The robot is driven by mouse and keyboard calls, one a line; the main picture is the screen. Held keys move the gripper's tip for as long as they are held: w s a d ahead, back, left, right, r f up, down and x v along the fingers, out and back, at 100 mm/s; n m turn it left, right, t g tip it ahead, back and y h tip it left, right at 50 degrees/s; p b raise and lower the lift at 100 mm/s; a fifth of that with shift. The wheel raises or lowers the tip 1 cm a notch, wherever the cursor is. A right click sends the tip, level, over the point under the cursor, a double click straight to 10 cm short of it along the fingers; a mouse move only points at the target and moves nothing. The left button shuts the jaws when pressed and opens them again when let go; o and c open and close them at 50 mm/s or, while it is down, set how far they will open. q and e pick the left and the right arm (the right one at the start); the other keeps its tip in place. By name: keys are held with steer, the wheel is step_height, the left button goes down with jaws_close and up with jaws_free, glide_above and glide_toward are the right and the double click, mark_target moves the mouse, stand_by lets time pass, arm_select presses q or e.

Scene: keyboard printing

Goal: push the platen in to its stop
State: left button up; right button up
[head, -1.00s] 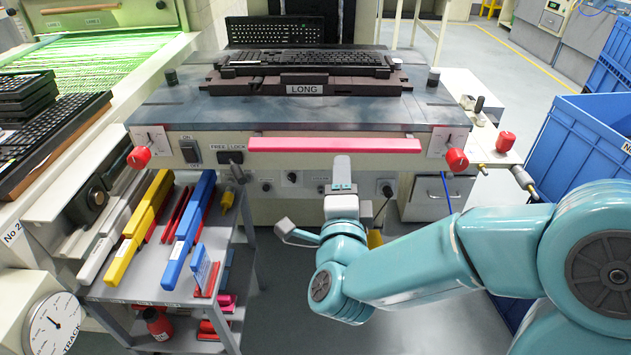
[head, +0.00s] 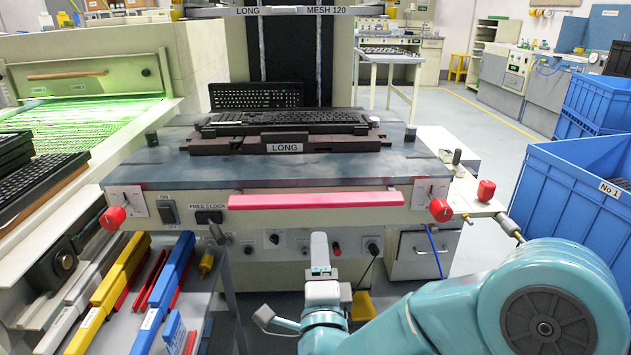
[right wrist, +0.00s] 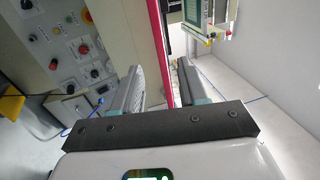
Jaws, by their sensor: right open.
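The platen (head: 200,170) is a grey-blue flat slab on top of the printing machine. It carries a dark fixture labelled LONG (head: 215,146) with a black keyboard (head: 290,124) on it. A pink-red bar (head: 315,201) runs along the machine's front edge and also shows in the right wrist view (right wrist: 160,45). My right gripper (head: 319,248) is below and in front of the bar, apart from it in the head view. My left gripper is out of view.
Red knobs stand at the front left (head: 113,217) and front right (head: 441,209) corners. A FREE/LOCK switch (head: 208,216) is on the front panel. A rack with yellow (head: 122,272) and blue (head: 165,290) bars is at lower left. Blue crates (head: 570,190) stand on the right.

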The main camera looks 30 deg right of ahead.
mark_target(316, 207)
steer(key=p+x, duration=0.7)
steer(key=x, duration=0.7)
steer(key=shift+f, duration=0.1)
jaws_close()
